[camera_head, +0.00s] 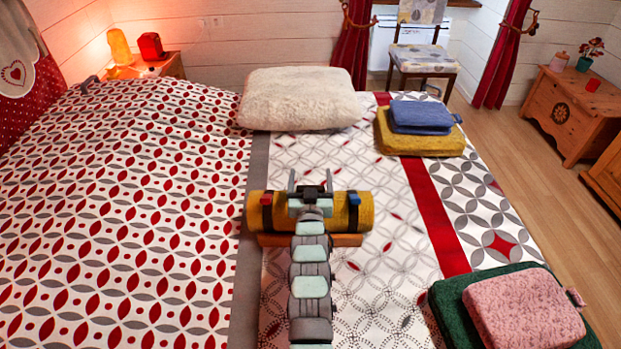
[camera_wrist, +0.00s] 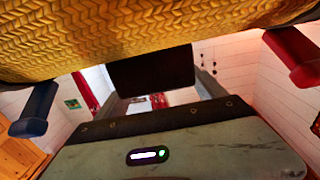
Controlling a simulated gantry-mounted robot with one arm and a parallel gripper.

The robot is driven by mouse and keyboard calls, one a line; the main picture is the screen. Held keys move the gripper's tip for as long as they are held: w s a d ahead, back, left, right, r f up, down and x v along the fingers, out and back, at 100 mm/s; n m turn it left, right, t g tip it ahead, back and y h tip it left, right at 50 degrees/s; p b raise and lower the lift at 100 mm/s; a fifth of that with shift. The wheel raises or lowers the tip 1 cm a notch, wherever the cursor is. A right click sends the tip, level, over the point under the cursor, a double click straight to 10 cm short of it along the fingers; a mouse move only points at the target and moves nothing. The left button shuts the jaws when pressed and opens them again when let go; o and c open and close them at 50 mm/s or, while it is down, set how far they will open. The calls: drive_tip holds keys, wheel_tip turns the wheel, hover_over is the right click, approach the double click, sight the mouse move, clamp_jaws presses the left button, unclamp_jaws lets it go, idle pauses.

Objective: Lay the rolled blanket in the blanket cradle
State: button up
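The rolled blanket (camera_head: 366,211) is a yellow knitted roll lying crosswise in the head view. Dark bands cross it, with a red piece (camera_head: 266,199) and a blue piece (camera_head: 354,198) at their tops. An orange-brown wooden piece, seemingly the blanket cradle (camera_head: 345,241), shows under its near side; whether the roll touches it is hidden. My gripper (camera_head: 311,184) is over the roll's middle. In the wrist view, which looks upside down, the blanket (camera_wrist: 130,35) fills the top edge. A black block (camera_wrist: 150,70) sits near my fingers; whether they grip anything is unclear.
The roll is over a patterned bedspread (camera_head: 120,220). A cream fleece cushion (camera_head: 300,98) lies beyond it. Folded blue (camera_head: 420,115) and yellow (camera_head: 400,140) textiles lie back right. A pink cushion (camera_head: 525,308) on a green one (camera_head: 450,318) lies front right. The bedspread's left side is clear.

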drive_tip(key=o, duration=0.4)
drive_tip(key=shift+f, duration=0.15)
drive_tip(key=shift+c, duration=0.2)
wheel_tip(320, 180, up, 20)
drive_tip(key=p, duration=0.2)
drive_tip(key=shift+p, duration=0.35)
